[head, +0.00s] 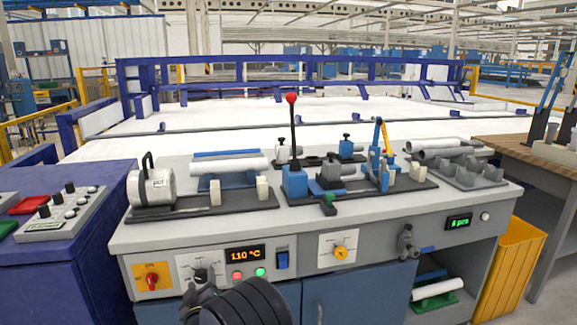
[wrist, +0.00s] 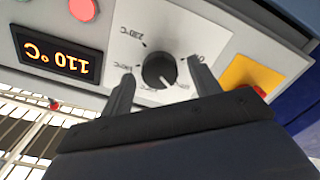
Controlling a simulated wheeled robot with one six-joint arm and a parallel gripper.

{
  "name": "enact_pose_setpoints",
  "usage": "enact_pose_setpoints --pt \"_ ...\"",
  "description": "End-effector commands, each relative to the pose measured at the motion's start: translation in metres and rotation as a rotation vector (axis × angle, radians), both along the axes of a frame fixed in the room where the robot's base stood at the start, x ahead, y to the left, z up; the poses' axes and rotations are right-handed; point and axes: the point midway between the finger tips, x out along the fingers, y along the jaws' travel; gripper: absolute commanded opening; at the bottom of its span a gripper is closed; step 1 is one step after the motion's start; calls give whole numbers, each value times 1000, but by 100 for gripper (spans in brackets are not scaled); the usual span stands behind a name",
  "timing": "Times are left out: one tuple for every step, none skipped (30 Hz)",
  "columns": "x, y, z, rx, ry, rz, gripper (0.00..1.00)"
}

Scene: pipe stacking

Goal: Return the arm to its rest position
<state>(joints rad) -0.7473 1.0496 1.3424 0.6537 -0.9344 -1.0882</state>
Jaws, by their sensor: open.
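My arm (head: 245,302) reaches up from the bottom edge of the head view to the front panel of the workbench. My gripper (wrist: 160,69) is open, with its two fingers on either side of a black temperature knob (wrist: 159,71) in the wrist view. Nothing is held; whether the fingertips touch the panel I cannot tell. In the head view the gripper is dark and partly hidden by my own arm, just below the knob (head: 202,276). The display (head: 245,255) beside the knob reads 110 °C.
The bench front carries a red rotary switch (head: 152,280), a blue rocker switch (head: 282,261) and a yellow knob (head: 340,252). On top stand a heater cylinder (head: 151,188), a white pipe (head: 230,164), a red-tipped lever (head: 291,99) and grey pipes (head: 445,150). A yellow bin (head: 512,265) stands right.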

Motion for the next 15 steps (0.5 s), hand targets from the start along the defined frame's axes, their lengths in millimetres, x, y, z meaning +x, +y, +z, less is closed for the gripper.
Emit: enact_pose_setpoints --pt "0 0 -2 41 10 0 59" --pt "0 0 -2 65 16 0 59" --pt "0 0 -3 99 24 0 59" --pt "0 0 -3 125 29 1 59" --pt "0 0 -3 151 35 0 59" --pt "0 0 -2 185 43 0 59" --pt "0 0 -2 210 49 0 59" --pt "0 0 -2 234 55 0 59" --pt "0 0 -2 264 62 0 59" --pt "0 0 -2 285 67 0 59" --pt "0 0 -2 305 73 -1 59" --pt "0 0 -2 330 79 -1 59" --pt "0 0 -2 346 83 -1 59" --pt "0 0 -2 362 87 0 59" --pt "0 0 -2 379 91 0 59"
